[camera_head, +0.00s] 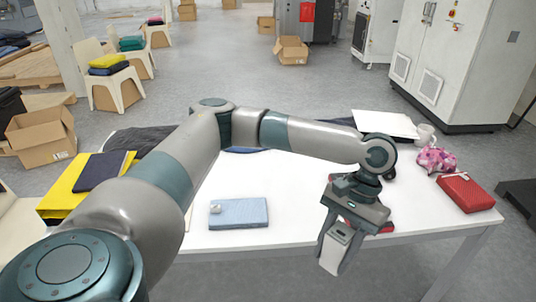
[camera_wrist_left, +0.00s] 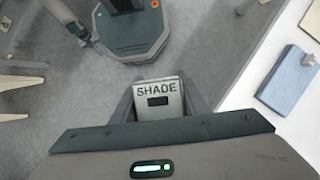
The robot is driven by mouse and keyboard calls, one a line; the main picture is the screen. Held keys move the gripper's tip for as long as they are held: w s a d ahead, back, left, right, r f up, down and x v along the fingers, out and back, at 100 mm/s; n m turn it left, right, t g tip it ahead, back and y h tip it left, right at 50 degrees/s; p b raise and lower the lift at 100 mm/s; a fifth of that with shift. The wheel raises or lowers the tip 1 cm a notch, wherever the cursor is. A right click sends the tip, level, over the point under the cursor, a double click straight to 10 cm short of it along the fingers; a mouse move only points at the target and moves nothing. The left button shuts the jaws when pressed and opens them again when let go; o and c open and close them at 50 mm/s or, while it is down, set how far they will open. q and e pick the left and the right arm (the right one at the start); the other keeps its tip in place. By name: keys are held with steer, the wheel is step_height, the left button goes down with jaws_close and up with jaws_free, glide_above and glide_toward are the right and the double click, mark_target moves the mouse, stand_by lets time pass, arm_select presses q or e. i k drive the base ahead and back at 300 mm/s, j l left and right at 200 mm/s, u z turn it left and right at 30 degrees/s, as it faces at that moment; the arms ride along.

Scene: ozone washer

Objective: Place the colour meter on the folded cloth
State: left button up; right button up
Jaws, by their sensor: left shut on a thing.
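The colour meter (camera_head: 335,252) is a small pale grey block. In the left wrist view the meter (camera_wrist_left: 158,100) shows the word SHADE and a dark little window. My left gripper (camera_head: 338,240) is shut on it, pointing down, just off the table's front edge with floor beneath. The folded cloth (camera_head: 245,215) is light blue and lies flat near the table's front edge, left of the meter in the head view. A small whitish thing (camera_head: 215,209) sits at its left end. The cloth (camera_wrist_left: 290,85) shows at the right of the left wrist view. My right gripper is not in view.
The white table (camera_head: 290,190) is clear around the cloth. My left arm crosses above the table.

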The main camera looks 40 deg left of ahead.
mark_target(249, 209)
steer(key=i+l, duration=0.3)
steer(key=l, duration=0.15)
steer(key=i+l+u, duration=0.1)
steer(key=i+l, duration=0.2)
steer(key=l, duration=0.15)
steer(key=u, duration=1.6)
steer(key=i, duration=0.5)
